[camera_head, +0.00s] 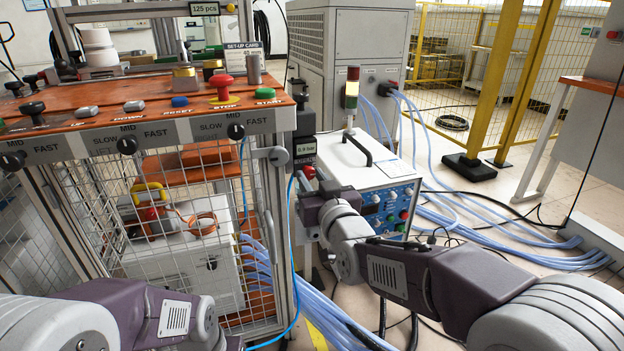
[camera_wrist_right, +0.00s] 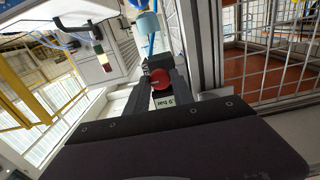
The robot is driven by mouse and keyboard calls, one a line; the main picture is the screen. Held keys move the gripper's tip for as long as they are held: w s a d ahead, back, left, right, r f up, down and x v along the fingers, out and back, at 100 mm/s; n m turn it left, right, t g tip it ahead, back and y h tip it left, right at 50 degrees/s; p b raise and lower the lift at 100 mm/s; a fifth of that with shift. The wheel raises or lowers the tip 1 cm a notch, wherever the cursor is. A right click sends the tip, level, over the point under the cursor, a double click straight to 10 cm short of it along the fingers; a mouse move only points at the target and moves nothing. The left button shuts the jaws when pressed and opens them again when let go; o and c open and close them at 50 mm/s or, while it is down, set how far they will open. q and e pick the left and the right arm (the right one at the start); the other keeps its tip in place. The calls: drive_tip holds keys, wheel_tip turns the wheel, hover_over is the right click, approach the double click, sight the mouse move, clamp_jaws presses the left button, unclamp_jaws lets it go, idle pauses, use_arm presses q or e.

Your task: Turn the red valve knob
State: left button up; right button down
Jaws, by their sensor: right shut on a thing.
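The red valve knob (camera_head: 308,172) is on the post of the orange-topped workbench, just below a small black unit with a pressure label. Only a little of it shows in the head view, above my right gripper (camera_head: 305,184). In the right wrist view the round red knob (camera_wrist_right: 160,78) sits between the two dark fingertips of my right gripper (camera_wrist_right: 159,84), which are shut on it from both sides. My left arm reaches in at the lower left, but its gripper is out of the picture.
The pressure label (camera_wrist_right: 165,103) reads about 0.9 bar. A blue hose (camera_head: 292,230) runs down beside the post. A white control box (camera_head: 375,180) with a signal light stands right of it. The wire-mesh cage (camera_head: 90,215) is to the left. Pale blue hoses (camera_head: 460,225) cover the floor.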

drive_tip(key=shift+f, duration=0.1)
drive_tip(key=c, duration=1.1)
unclamp_jaws()
